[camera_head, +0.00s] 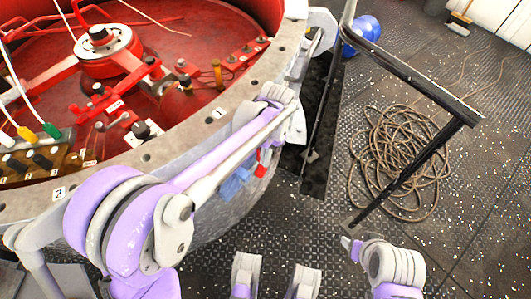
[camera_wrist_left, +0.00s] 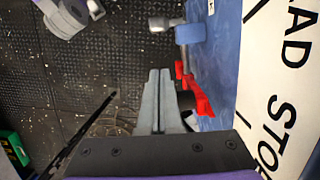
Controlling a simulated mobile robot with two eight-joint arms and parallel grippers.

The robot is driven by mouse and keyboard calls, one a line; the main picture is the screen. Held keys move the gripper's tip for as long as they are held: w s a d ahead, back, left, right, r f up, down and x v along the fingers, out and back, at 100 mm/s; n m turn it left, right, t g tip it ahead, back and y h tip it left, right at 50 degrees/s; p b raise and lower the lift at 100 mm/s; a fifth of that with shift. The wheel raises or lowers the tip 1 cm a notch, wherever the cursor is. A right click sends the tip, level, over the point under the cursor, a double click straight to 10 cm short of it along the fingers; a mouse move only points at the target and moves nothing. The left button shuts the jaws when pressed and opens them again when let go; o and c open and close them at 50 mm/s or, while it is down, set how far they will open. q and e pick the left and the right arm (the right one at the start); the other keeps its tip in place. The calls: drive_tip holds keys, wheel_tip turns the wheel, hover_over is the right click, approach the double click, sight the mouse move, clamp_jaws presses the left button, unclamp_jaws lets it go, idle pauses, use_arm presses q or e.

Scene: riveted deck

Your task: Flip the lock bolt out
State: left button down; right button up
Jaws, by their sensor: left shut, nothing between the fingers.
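A red lever-like piece (camera_wrist_left: 196,95), apparently the lock bolt's handle, sits beside a blue plate (camera_wrist_left: 215,60) in the left wrist view. A grey bar with a blue block (camera_wrist_left: 190,33) lies above it. My left gripper (camera_wrist_left: 159,73) is shut and empty, its fingers just left of the red piece with a small apparent gap. In the head view the red piece (camera_head: 262,170) and blue parts (camera_head: 235,181) show below my left arm, partly hidden. The left fingers are hard to make out there. Part of my right arm shows at lower right; its fingers are unclear.
A large round grey-rimmed vessel (camera_head: 150,158) with a red interior fills the upper left. A black rail (camera_head: 410,75) stands to the right. A coiled rope (camera_head: 400,160) lies on the dark riveted floor. A blue object (camera_head: 362,30) stands behind the rail.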

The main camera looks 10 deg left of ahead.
sight(249, 191)
use_arm(q)
drive_tip(key=s+a+f+b, duration=0.2)
drive_tip(key=s+f, duration=0.1)
drive_tip(key=f, duration=0.3)
drive_tip(key=shift+s+f, duration=0.15)
drive_tip(key=shift+s, duration=0.25)
use_arm(e)
drive_tip(key=x, duration=0.2)
drive_tip(key=shift+s+f, duration=0.15)
drive_tip(key=shift+f, duration=0.25)
use_arm(q)
drive_tip(key=s+a+p, duration=0.1)
drive_tip(key=s+a, duration=0.2)
drive_tip(key=s, duration=0.3)
drive_tip(key=shift+s, duration=0.4)
use_arm(e)
drive_tip(key=shift+s+r, duration=0.1)
drive_tip(key=shift+r, duration=0.6)
use_arm(q)
drive_tip(key=shift+a, duration=0.1)
